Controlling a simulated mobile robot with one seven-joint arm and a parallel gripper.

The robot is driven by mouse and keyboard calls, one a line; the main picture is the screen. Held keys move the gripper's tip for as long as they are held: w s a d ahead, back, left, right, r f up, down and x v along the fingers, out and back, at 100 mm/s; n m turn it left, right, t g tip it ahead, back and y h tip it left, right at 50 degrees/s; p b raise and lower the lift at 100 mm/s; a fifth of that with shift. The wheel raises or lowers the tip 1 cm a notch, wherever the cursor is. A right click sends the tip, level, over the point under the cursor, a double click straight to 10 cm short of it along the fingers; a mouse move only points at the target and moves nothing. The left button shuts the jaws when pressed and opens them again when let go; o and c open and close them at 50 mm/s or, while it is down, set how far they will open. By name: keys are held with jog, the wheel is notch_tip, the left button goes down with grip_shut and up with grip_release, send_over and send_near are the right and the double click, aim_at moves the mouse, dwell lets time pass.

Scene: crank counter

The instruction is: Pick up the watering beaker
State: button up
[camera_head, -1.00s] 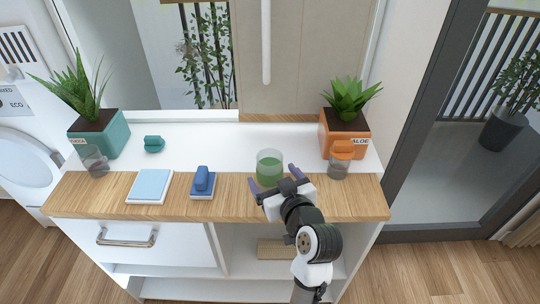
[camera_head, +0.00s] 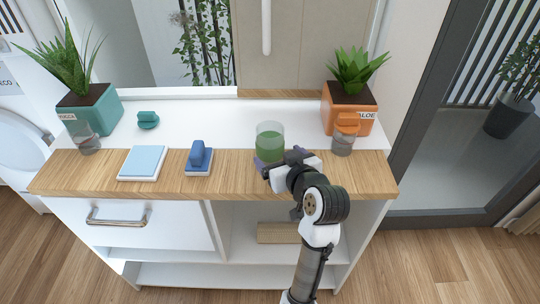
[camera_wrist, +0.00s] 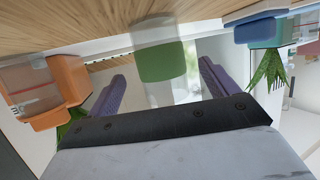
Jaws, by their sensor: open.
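The watering beaker is a clear beaker (camera_head: 270,138) with green contents, standing upright on the counter right of centre. In the wrist view the beaker (camera_wrist: 160,58) appears upside down, in line with the gap between my purple fingers. My gripper (camera_head: 280,157) is open and empty, low at the beaker's near right side. The wrist view shows its spread fingers (camera_wrist: 162,72), one to each side of the beaker. I cannot tell how far the beaker reaches between them. My gripper hides the beaker's lower right edge in the head view.
A blue stamp-like block (camera_head: 199,155) and light-blue pad (camera_head: 143,162) lie left on the counter (camera_head: 235,180). An orange pot (camera_head: 350,98) and small orange-topped glass (camera_head: 343,142) stand right. A teal pot (camera_head: 97,105), small glass (camera_head: 86,138) and teal knob (camera_head: 148,120) are left.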

aim_at(269, 134)
jog(key=shift+f+p+x, duration=0.15)
jog(key=shift+p+x, duration=0.35)
jog(key=shift+x, duration=1.25)
jog(key=shift+f+p+x, duration=0.2)
jog(key=shift+p+x, duration=0.25)
jog(key=shift+x, duration=1.3)
jog(key=shift+s, duration=0.1)
jog(key=shift+c, duration=0.5)
jog(key=shift+r, duration=0.1)
jog(key=c, duration=1.2)
